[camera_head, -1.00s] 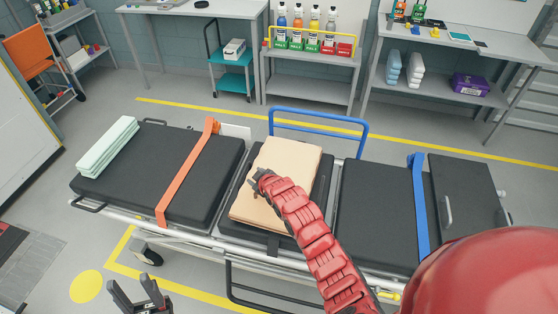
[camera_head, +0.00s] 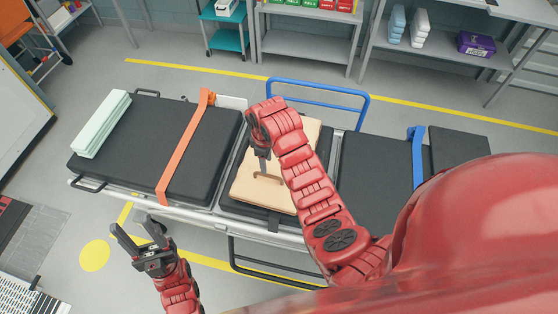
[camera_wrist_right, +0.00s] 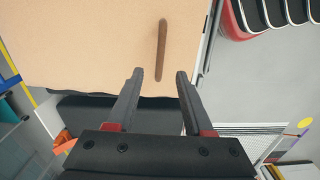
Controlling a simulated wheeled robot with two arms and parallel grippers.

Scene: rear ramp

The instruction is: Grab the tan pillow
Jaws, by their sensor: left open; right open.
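The tan pillow (camera_head: 250,188) lies flat on the middle black section of the stretcher. My right arm covers part of it in the head view. My right gripper (camera_head: 262,164) points down over the pillow, its fingers apart with nothing between them. In the right wrist view the pillow (camera_wrist_right: 80,45) fills the upper left, and the open right gripper (camera_wrist_right: 158,78) is near its edge. A dark narrow mark, apparently a shadow, lies on the pillow. I cannot tell whether the fingertips touch it. My left gripper (camera_head: 138,240) is open and empty in front of the stretcher.
The stretcher's black pads (camera_head: 150,150) carry an orange strap (camera_head: 185,150), a blue strap (camera_head: 418,160) and a folded pale green cloth (camera_head: 102,124). A blue rail (camera_head: 318,88) stands behind the pillow. Grey shelves (camera_head: 305,40) line the back; open floor lies between.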

